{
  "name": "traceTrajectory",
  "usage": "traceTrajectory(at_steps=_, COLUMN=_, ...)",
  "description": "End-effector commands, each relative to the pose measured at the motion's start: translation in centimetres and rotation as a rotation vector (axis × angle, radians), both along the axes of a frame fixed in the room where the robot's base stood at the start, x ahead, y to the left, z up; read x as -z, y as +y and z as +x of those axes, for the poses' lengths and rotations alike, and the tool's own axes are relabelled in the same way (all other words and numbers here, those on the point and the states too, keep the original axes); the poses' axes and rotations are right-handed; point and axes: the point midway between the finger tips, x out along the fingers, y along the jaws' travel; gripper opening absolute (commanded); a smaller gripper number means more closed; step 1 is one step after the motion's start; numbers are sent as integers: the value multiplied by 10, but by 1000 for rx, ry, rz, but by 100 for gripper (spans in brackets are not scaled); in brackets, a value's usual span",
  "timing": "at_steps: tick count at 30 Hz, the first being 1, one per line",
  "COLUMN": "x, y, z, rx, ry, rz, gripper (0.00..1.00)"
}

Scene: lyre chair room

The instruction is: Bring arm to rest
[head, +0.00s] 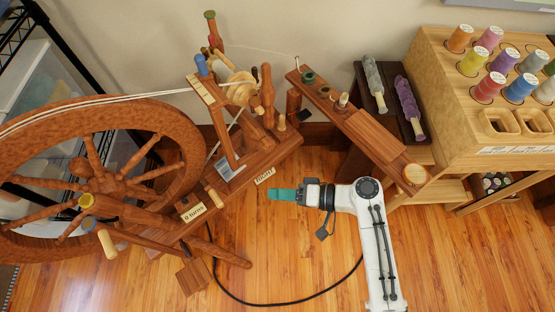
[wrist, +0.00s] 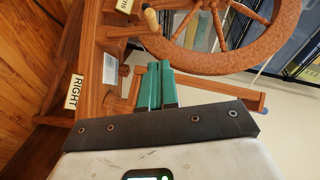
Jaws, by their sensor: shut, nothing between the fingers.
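My gripper (head: 272,194) shows in the head view near the middle, with its teal fingers pointing left. It is shut and empty. My white arm reaches up from the bottom right and bends at the wrist. In the wrist view the two teal fingers (wrist: 154,86) lie side by side in front of the spinning wheel's frame. The wooden spinning wheel (head: 100,180) fills the left of the head view. Its base carries a "RIGHT" label (head: 265,176) just above the fingers in the picture; I see no contact.
A wooden thread rack (head: 440,80) with several colored cones stands at the right. A dark stand with two yarn skeins (head: 408,105) is beside it. A wooden plank piece (head: 372,140) lies above my arm.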

Motion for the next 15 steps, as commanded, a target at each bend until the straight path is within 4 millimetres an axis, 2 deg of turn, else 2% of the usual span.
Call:
traceTrajectory(at_steps=8, x=0, y=0, z=0, rx=0, ry=0, rz=0, gripper=0)
traceTrajectory(at_steps=11, x=-2, y=-7, z=-10, rx=-11, ry=3, rz=-60, gripper=0)
traceTrajectory(at_steps=15, x=-7, y=-38, z=-40, rx=-36, ry=13, rz=-266, gripper=0)
